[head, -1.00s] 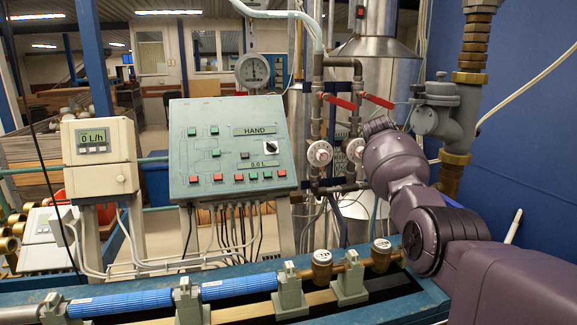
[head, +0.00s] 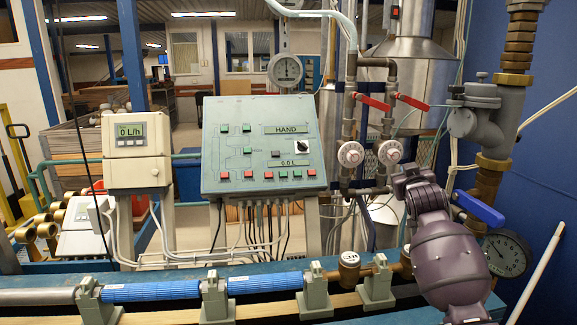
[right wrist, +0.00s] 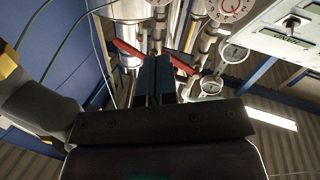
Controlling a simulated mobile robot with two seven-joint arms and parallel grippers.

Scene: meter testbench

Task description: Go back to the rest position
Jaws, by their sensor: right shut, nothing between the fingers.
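My right arm, purple, comes up from the bottom right of the head view. Its wrist end is in front of the pipework, and the gripper is mostly hidden behind my own wrist there. In the right wrist view my right gripper (right wrist: 153,78) shows its two dark fingers together with nothing between them. The fingers overlap the pipes and a red valve handle (right wrist: 135,50) in the picture; I cannot tell the distance, but no contact is seen. My left gripper is not in view.
The control panel (head: 232,155) stands mid-bench, with a flow meter box (head: 137,150) to its left. Red-handled valves (head: 372,102), a blue handle (head: 479,210) and a round gauge (head: 506,254) are near my right arm. Blue tubes (head: 150,291) run along the bench front.

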